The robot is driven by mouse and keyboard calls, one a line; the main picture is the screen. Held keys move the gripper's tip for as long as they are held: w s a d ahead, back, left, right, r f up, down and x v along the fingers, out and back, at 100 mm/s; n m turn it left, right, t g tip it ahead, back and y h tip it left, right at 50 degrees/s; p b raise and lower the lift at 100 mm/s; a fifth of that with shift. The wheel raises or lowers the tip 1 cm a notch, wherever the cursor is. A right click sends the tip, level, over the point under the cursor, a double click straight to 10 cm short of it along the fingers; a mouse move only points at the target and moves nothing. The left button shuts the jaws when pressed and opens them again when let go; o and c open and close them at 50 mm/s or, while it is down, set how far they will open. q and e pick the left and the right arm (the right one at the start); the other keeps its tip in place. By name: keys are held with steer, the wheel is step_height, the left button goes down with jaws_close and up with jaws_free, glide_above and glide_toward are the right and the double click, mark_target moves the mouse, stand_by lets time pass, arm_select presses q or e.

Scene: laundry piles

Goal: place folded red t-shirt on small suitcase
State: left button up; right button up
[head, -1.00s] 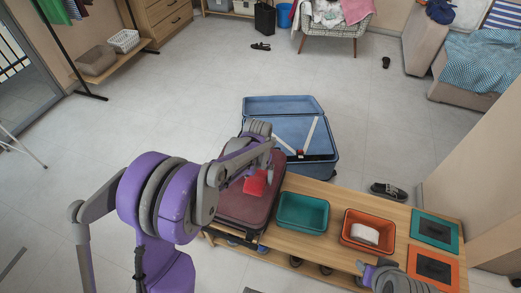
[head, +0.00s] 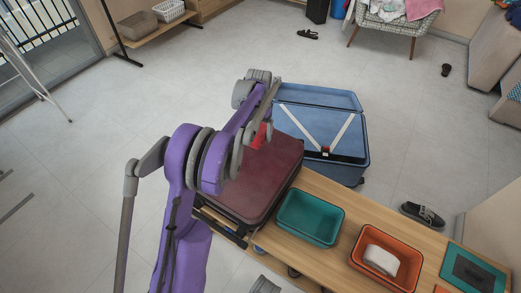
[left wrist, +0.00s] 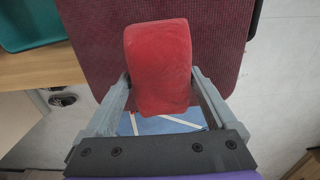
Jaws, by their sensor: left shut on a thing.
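The folded red t-shirt (head: 259,137) is a small rounded bundle, partly hidden behind my left arm in the head view. It shows fully in the left wrist view (left wrist: 158,65). My left gripper (head: 265,123) is shut on it, with one grey finger on each side of the bundle in the left wrist view (left wrist: 160,90). The small suitcase (head: 272,172) is maroon and lies shut on the left end of the wooden bench. The t-shirt appears over its far part; I cannot tell whether they touch. My right gripper is not clearly in view.
An open blue suitcase (head: 318,97) stands on the floor behind the maroon one. A teal bin (head: 309,217) and an orange bin (head: 405,272) holding a white item stand on the bench (head: 345,207). A dark shoe (head: 421,214) lies beyond the bench.

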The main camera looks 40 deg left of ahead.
mark_target(260, 130)
arm_select(q)
steer(key=shift+f+b, duration=0.55)
steer(key=shift+f, duration=2.6)
steer(key=o, duration=1.2)
steer(key=shift+f, duration=0.15)
step_height(260, 130, up, 12)
steer(key=shift+f+p, duration=0.15)
steer(key=shift+p, duration=1)
steer(key=shift+r, duration=0.35)
steer(key=shift+s+d+r, duration=0.1)
steer(key=shift+d+r, duration=0.05)
steer(key=shift+d, duration=0.1)
steer(key=s+d+r+t, duration=0.1)
steer(key=s+d+r, duration=0.4)
steer(key=d, duration=0.6)
steer(key=s+d+f+t, duration=0.1)
steer(key=s+d+f, duration=0.1)
steer(key=s+d, duration=0.2)
steer(key=s+d+f+t, duration=0.1)
steer(key=s+d, duration=0.4)
steer(key=s, duration=0.6)
steer(key=s+d+f+m+t, duration=0.1)
steer(key=s+d, duration=0.3)
steer(key=s, duration=0.4)
steer(key=shift+d+f+t, duration=0.3)
steer(key=shift+f, duration=0.5)
